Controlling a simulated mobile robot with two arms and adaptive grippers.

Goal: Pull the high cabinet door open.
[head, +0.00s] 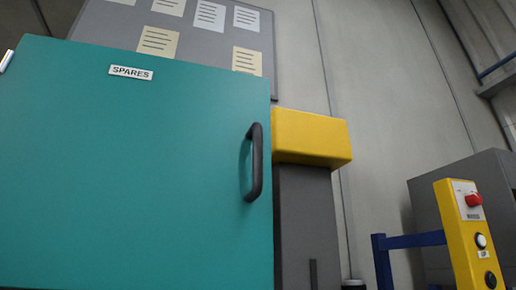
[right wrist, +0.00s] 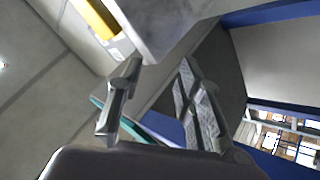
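The teal cabinet door (head: 140,180) fills the left of the head view and bears a white "SPARES" label (head: 130,72). It looks closed from this angle. Its black vertical handle (head: 254,162) is near the door's right edge, with no gripper near it in this view. My right gripper (right wrist: 160,85) shows in the right wrist view with its two fingers apart and nothing between them. The handle cannot be made out in that view. My left gripper is not in view.
A yellow block (head: 312,138) on a grey post stands right of the cabinet. A yellow control post (head: 470,235) with a red button and a blue rail (head: 408,240) stand at the right. A grey board (head: 180,30) with papers is behind the cabinet.

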